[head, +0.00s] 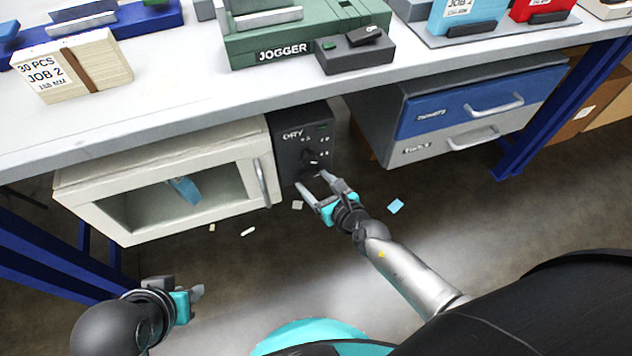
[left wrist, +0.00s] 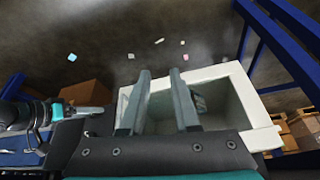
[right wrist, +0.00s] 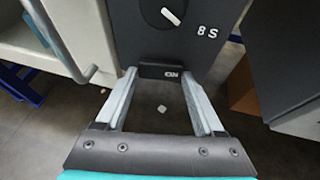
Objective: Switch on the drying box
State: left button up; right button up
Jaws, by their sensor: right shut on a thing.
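The drying box is a white cabinet (head: 80,190) with a glass door, hung under the bench. Its dark control panel (head: 291,155) is at its right side. In the right wrist view, the panel has a round knob (right wrist: 171,12) with a white pointer. Below it is a black switch (right wrist: 160,71) with white lettering that seems to read ON. My right gripper (head: 325,180) has its fingertips either side of this switch and is shut on it. My left gripper (head: 198,292) is low at the left, away from the box; its fingers (left wrist: 160,75) are apart and empty.
A blue item (head: 184,190) shows inside the box, whose door handle (head: 262,183) is left of the panel. A drawer unit (head: 400,135) hangs to the right. Small scraps (head: 396,206) lie on the floor. The bench top (head: 190,95) is above.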

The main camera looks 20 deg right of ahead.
jog(key=c, duration=0.5)
pick_arm(q)
jog(key=shift+r, duration=0.1)
pick_arm(e)
jog(key=shift+o, duration=0.2)
jog(key=m+h+p, duration=0.1)
jog(key=a+m+h+p, duration=0.1)
jog(key=m+h+p, duration=0.1)
jog(key=shift+a+r, duration=0.1)
jog(key=shift+a+m+h, duration=0.1)
jog(key=shift+m+h, duration=0.3)
jog(key=shift+h, duration=0.3)
pick_arm(q)
notch_tip(320, 180, down, 7)
jog(key=g, duration=0.1)
jog(key=shift+s, duration=0.2)
pick_arm(e)
jog(key=shift+a+m+h, duration=0.15)
jog(key=shift+m+h, duration=0.45)
jog(key=shift+h, duration=0.1)
jog(key=o, duration=1.1)
